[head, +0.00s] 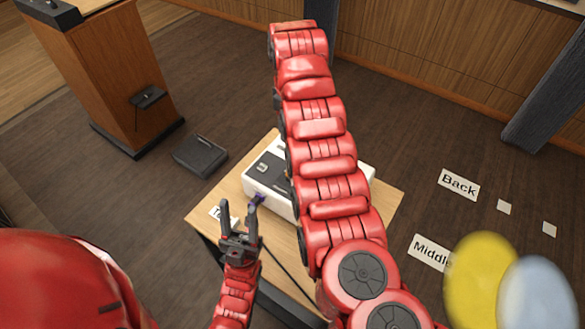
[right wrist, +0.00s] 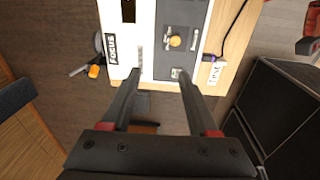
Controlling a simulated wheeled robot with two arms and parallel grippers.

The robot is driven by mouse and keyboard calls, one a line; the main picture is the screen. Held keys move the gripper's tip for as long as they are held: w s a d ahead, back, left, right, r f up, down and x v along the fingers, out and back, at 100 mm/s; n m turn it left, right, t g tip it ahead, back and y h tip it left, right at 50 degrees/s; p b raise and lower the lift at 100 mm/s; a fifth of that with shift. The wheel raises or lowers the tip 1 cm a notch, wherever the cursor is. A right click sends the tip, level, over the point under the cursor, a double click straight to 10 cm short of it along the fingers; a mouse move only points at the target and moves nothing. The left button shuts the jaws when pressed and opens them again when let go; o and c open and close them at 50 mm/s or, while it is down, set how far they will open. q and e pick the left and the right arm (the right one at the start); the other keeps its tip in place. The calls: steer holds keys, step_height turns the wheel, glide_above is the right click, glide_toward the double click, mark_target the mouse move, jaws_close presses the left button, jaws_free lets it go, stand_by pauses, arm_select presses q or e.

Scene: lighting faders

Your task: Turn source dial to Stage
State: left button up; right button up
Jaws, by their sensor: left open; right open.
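A white console (head: 257,187) with a dark grey panel stands on a small wooden table. In the right wrist view a round orange knob (right wrist: 175,41) sits on the dark panel (right wrist: 168,62), with small labels around it. The lettering there is too small to read, and I cannot tell where the knob points. My right gripper (right wrist: 161,75) is open and empty, its fingers over the console just short of the knob. In the head view my right arm hides part of the console. My left gripper (head: 239,208) is open and empty near the table's front left edge.
A purple plug (right wrist: 207,58) with a cable is at the console's side, near a white label card (right wrist: 216,72). A wooden lectern (head: 105,75) and a black floor box (head: 200,155) stand at left. Floor cards include "Back" (head: 459,185).

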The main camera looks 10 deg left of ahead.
steer(key=shift+g, duration=0.5)
steer(key=f, duration=0.2)
steer(key=s+f, duration=0.1)
steer(key=f, duration=0.2)
steer(key=s+f, duration=0.1)
steer(key=f, duration=0.2)
steer(key=shift+s, duration=0.15)
steer(key=shift+s+a+f+p, duration=0.1)
steer(key=shift+f+p, duration=0.5)
steer(key=shift+p, duration=0.1)
step_height(320, 180, down, 5)
steer(key=shift+r+p, duration=0.1)
steer(key=shift+p, duration=0.45)
steer(key=shift+f, duration=1.15)
jaws_close()
